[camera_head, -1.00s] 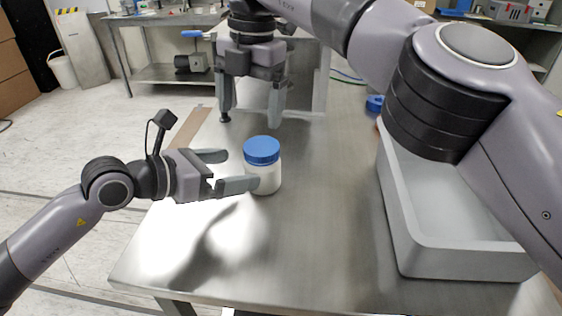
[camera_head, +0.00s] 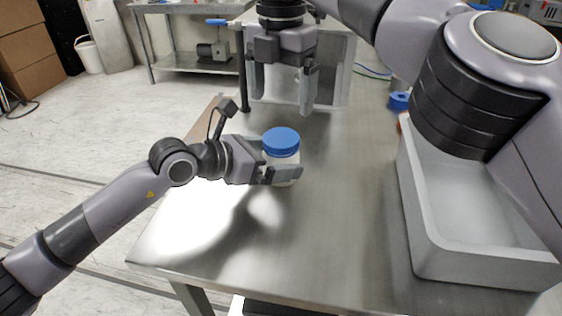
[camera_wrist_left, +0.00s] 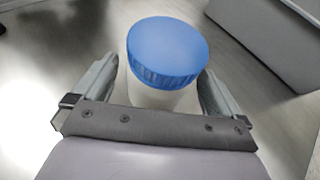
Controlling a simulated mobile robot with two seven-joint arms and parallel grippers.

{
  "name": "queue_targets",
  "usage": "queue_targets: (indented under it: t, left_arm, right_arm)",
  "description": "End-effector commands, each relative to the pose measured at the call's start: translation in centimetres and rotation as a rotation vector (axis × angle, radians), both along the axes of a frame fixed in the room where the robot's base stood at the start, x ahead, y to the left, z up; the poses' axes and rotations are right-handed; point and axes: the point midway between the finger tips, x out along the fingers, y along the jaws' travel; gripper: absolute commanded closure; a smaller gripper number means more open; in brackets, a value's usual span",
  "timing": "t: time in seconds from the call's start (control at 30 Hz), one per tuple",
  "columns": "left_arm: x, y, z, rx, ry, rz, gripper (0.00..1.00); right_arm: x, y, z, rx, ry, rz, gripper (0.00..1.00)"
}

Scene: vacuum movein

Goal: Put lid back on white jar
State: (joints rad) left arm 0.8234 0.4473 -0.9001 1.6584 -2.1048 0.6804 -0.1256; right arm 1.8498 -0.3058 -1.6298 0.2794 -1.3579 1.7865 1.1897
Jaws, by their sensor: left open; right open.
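The white jar (camera_head: 284,172) stands upright on the steel table, and the blue lid (camera_head: 281,141) sits on top of it. In the left wrist view the lid (camera_wrist_left: 167,52) covers most of the jar (camera_wrist_left: 160,96). My left gripper (camera_head: 279,164) is open, with one finger on each side of the jar body below the lid; it also shows in the left wrist view (camera_wrist_left: 160,88). Gaps show beside the fingers there. My right gripper (camera_head: 281,95) is open and empty, pointing down above the table behind the jar.
A grey open bin (camera_head: 424,240) stands on the table's right side. A blue object (camera_head: 398,101) lies near its far end. The steel table (camera_head: 320,240) is bare in front of the jar.

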Motion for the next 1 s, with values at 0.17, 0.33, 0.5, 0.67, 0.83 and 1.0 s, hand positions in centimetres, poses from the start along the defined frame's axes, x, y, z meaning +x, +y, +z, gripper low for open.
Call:
queue_targets:
  t: [0.17,0.33,0.5,0.67,0.83,1.0]
  left_arm:
    - [0.73,-0.99,-0.50,0.000,0.000,0.001,0.00]
    - [0.86,-1.25,-0.62,0.000,0.000,0.000,0.00]
    - [0.86,-1.23,-0.62,0.000,0.000,0.000,0.00]
    - [0.85,-1.21,-0.61,0.000,0.000,0.001,0.46]
    - [0.85,-1.20,-0.62,0.000,0.000,0.001,1.00]
    - [0.85,-1.20,-0.62,0.000,0.000,0.001,1.00]
  right_arm:
    - [0.00,0.01,0.00,0.000,0.000,0.000,0.08]
    - [0.00,0.01,0.00,0.000,0.000,0.000,0.08]
    - [-0.01,0.02,0.00,0.000,0.000,0.000,0.08]
    - [-0.01,0.02,0.00,0.000,0.000,0.000,0.08]
    - [0.00,0.01,0.00,0.000,0.000,0.003,0.08]
    - [0.00,-0.01,0.01,0.000,0.000,0.080,0.08]
